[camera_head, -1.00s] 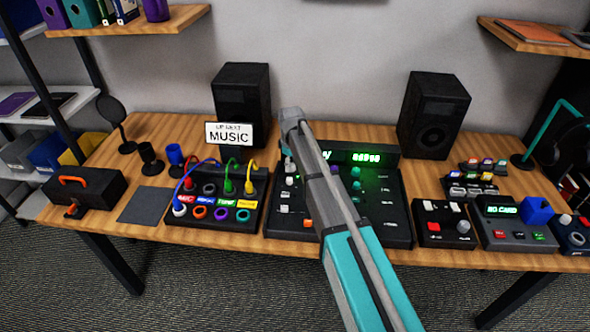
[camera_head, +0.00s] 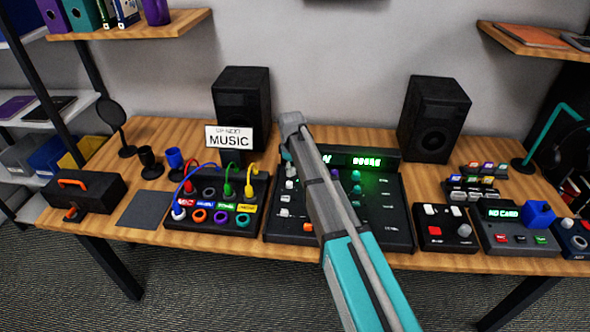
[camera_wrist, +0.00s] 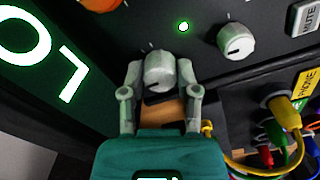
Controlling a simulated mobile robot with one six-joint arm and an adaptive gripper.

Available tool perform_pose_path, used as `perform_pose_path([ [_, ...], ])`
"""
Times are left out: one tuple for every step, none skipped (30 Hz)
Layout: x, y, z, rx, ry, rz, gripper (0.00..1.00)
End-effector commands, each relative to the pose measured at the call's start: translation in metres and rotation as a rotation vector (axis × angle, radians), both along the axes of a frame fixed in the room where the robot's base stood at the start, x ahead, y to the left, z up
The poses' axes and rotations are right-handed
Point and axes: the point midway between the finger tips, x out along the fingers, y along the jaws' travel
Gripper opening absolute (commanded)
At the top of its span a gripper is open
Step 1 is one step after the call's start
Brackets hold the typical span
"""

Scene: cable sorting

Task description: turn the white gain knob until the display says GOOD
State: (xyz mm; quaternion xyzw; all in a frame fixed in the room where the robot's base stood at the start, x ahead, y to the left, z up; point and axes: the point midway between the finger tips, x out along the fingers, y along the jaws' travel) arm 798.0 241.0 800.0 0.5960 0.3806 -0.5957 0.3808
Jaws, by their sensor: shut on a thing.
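The white gain knob (camera_wrist: 157,68) sits between the two fingers of my gripper (camera_wrist: 159,78) in the wrist view. The fingers are closed on its sides. A short dark pointer mark shows on the knob's face. The display (camera_wrist: 40,58) glows at the left edge of the wrist view. Its large characters are turned over and cut off; they look like "LO".
A second white knob (camera_wrist: 236,42) stands close beside the held one, with a lit green lamp (camera_wrist: 183,27) between them. A patch box (camera_head: 255,218) with coloured cables stands left of the console. A small black box (camera_head: 440,235) stands to its right.

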Motion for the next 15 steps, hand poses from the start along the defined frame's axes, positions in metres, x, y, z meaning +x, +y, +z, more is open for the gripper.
perform_pose_path([
  [-0.0005,0.0,-0.0001,0.0,0.001,-0.009,0.0],
  [-0.0005,0.0,-0.0001,0.0,0.001,-0.017,0.0],
  [-0.0005,0.0,-0.0001,0.0,0.001,-0.031,0.0],
  [-0.0006,0.0001,-0.0001,0.0,0.001,-0.044,0.0],
  [-0.0006,0.0001,-0.0001,0.0,0.001,-0.06,0.0],
  [-0.0007,0.0,-0.0001,0.0,0.001,-0.083,0.0],
  [-0.0008,0.0,-0.0001,0.0,0.001,-0.101,0.0],
  [-0.0008,0.0,-0.0001,0.0,0.001,-0.122,0.0],
  [-0.0008,0.0,-0.0001,0.0,0.001,-0.149,0.0],
  [-0.0008,0.0,-0.0001,0.0,0.001,-0.169,0.0],
  [-0.0008,0.0,-0.0001,0.0,0.001,-0.19,0.0],
  [-0.0009,0.0001,-0.0001,0.0,0.002,-0.218,0.0],
  [-0.0009,0.0,-0.0002,0.0,0.002,-0.238,0.0],
  [-0.0009,0.0,-0.0002,0.0,0.002,-0.258,0.0],
  [-0.0009,0.0,-0.0002,0.0,0.002,-0.286,0.0],
])
